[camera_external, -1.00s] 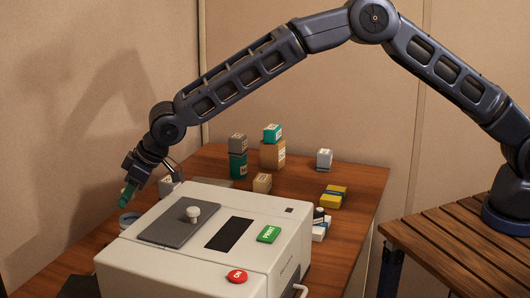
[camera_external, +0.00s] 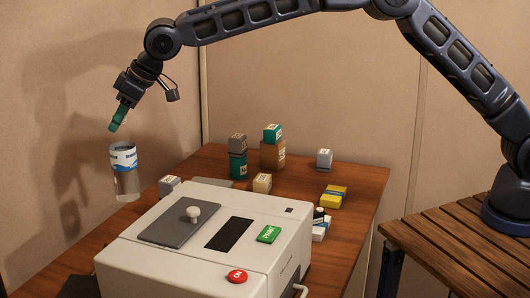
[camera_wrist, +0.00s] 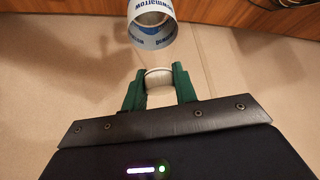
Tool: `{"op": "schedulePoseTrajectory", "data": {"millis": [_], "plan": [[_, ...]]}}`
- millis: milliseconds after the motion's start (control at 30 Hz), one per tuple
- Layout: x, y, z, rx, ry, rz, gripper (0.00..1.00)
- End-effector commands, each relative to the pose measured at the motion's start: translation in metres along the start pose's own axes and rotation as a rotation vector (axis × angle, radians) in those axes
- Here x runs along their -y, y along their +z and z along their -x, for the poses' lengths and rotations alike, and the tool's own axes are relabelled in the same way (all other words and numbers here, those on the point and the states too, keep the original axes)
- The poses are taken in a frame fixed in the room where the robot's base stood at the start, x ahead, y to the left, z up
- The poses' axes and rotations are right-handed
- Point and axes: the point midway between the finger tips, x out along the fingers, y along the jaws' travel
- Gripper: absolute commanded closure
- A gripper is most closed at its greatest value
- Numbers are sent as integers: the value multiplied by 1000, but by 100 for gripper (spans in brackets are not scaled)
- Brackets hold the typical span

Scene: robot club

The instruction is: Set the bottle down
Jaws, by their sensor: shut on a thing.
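The bottle (camera_external: 124,172) is clear with a white and blue label and hangs roughly upright in the air beyond the printer's left side. My gripper (camera_external: 114,128) is above it, tilted, with green fingers. In the wrist view, the gripper (camera_wrist: 159,82) is shut on the bottle's white cap. The labelled body of the bottle (camera_wrist: 150,32) shows past the fingertips. The clear part between cap and label is hard to make out.
A white machine (camera_external: 285,249) with red and green buttons fills the front of the wooden table (camera_external: 350,182). Several small boxes stand behind it, including a grey one (camera_external: 169,184) near the bottle. A yellow box (camera_external: 334,196) lies at the right. The wall is close behind.

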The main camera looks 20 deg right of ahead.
Motion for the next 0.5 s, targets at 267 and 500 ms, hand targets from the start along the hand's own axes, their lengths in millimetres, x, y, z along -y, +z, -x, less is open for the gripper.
{"op": "schedulePoseTrajectory", "data": {"millis": [267, 500], "plan": [[0, -5, 8, -2, 0, 0, 100], [0, -24, 36, -3, 0, -1, 100]]}}
